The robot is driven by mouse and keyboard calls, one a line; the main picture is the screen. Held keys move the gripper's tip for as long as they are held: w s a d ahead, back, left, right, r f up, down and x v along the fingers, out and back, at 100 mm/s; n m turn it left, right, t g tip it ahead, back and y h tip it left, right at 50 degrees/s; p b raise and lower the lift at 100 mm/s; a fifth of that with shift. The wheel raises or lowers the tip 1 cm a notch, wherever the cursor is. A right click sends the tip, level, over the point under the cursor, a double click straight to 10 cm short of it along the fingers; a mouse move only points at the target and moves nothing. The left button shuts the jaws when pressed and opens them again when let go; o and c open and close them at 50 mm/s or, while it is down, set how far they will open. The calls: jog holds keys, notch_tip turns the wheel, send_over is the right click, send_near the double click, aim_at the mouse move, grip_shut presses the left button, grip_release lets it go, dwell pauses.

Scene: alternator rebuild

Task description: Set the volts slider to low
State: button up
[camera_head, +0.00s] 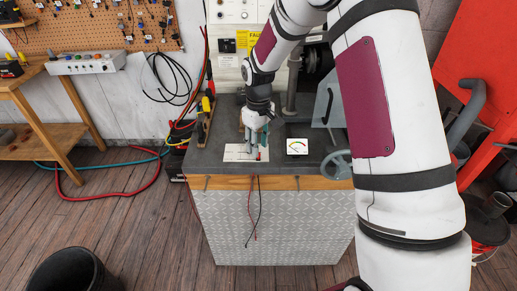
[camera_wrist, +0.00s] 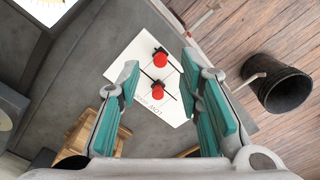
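A white slider panel (camera_wrist: 138,55) lies flat on the bench top in the wrist view. It carries two red knobs on thin dark slots, an upper knob (camera_wrist: 160,59) and a lower knob (camera_wrist: 158,91). Some lettering runs along its lower edge, turned over and hard to read, so I cannot tell which knob is volts. My gripper (camera_wrist: 161,65) is open, with teal-padded fingers to either side of the knobs, gripping nothing. In the head view the panel (camera_head: 232,154) is partly hidden behind my gripper (camera_head: 256,153), which points down over it.
A handwheel (camera_head: 337,163) sits at the bench's right front. A black bucket (camera_head: 75,272) stands on the floor. Cables hang at the bench front.

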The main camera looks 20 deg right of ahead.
aim_at(238, 159)
jog(key=shift+f, duration=1.3)
jog(key=shift+c, duration=0.5)
grip_shut()
jog(key=a, duration=0.1)
jog(key=w+a+b, duration=0.1)
jog(key=a, duration=0.1)
jog(key=a+b, duration=0.1)
jog(key=a, duration=0.1)
jog(key=shift+w+a+f, duration=0.1)
jog(key=shift+w, duration=0.3)
jog(key=shift+a, duration=0.5)
jog(key=shift+o, duration=0.5)
grip_release()
jog(key=shift+w+a, duration=0.1)
jog(key=shift+a, duration=0.05)
jog(key=shift+r, duration=0.2)
